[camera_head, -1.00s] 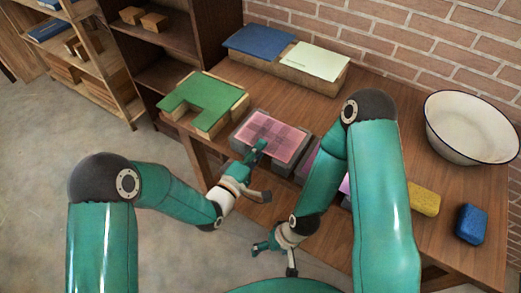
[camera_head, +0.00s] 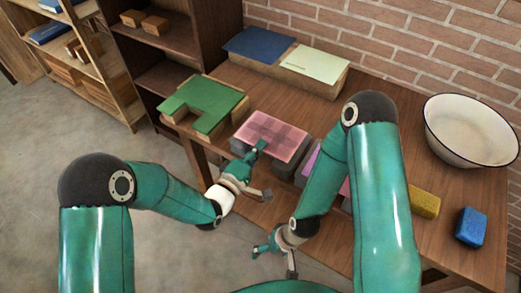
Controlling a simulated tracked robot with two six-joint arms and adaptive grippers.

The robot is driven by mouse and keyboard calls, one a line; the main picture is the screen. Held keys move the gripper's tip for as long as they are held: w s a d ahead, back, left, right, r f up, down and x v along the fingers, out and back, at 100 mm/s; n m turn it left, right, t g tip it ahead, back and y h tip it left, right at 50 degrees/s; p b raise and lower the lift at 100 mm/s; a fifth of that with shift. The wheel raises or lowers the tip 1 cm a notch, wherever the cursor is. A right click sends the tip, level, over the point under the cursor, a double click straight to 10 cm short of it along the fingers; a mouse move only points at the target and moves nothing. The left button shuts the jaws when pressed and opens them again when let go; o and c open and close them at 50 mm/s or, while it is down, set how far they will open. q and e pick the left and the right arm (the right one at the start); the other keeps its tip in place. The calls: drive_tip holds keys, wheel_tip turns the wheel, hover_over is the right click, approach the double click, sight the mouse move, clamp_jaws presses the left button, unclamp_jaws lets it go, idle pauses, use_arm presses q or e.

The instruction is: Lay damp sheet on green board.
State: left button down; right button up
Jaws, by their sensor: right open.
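The green board (camera_head: 203,100), with a notch in its near side, rests on wooden blocks at the table's left end. A pink, grid-patterned sheet, which may be the damp sheet (camera_head: 271,133), lies over a grey block (camera_head: 244,146) to the right of the board. My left gripper (camera_head: 264,170) is at the sheet's near edge. One finger overlaps the edge in the picture; the other is lower, over the table's front. Whether it grips the sheet is unclear. My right gripper (camera_head: 275,260) is open and empty, low in front of the table.
A blue sheet (camera_head: 259,43) and a pale green sheet (camera_head: 315,61) lie on a wooden block at the back. A white basin (camera_head: 470,128), yellow sponge (camera_head: 424,202) and blue block (camera_head: 471,227) stand at the right. My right arm partly hides purple items (camera_head: 309,160). Shelves stand at the left.

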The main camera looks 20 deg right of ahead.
use_arm(q)
drive_tip(key=shift+r, duration=0.6)
use_arm(e)
drive_tip(key=shift+r, duration=0.1)
